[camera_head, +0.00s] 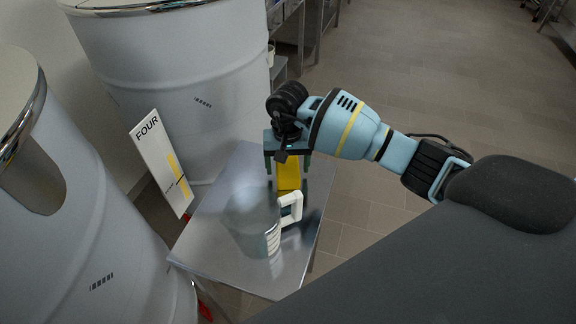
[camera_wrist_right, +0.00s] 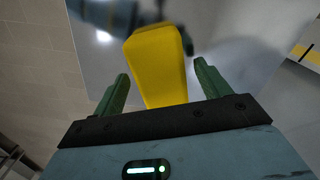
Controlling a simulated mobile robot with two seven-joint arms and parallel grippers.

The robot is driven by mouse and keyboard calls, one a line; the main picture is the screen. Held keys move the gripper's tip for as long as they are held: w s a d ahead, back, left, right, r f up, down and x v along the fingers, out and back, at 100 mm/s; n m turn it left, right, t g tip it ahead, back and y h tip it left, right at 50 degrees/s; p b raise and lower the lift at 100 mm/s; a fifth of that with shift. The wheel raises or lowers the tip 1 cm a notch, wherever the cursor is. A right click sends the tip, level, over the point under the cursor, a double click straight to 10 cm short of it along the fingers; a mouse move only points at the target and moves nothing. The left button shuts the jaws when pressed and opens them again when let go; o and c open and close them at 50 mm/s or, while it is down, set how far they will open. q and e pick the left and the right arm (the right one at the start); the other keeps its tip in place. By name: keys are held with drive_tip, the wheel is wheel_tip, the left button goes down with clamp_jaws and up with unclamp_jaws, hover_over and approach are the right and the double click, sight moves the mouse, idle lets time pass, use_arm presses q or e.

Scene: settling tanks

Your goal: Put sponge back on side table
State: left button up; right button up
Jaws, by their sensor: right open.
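The yellow sponge (camera_head: 289,174) is at the far part of the steel side table (camera_head: 213,244), below my right gripper (camera_head: 287,168). In the right wrist view the sponge (camera_wrist_right: 157,65) is a long yellow block between the two green fingers of my right gripper (camera_wrist_right: 162,70). Gaps show on both sides, so the gripper is open around it. Whether the sponge's underside rests on the table I cannot tell. The table's grey top (camera_wrist_right: 232,55) shows behind it. My left gripper is not in view.
A see-through jug (camera_head: 252,222) with a white handle (camera_head: 291,208) stands on the table, just nearer than the sponge. Large pale tanks (camera_head: 180,95) and a sign reading FOUR (camera_head: 160,163) are to the left. Open tiled floor (camera_head: 440,80) is to the right.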

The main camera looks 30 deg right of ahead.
sight(288, 166)
wheel_tip(288, 166, up, 11)
drive_tip(key=shift+r, duration=0.2)
idle(0.4)
drive_tip(key=shift+d, duration=0.1)
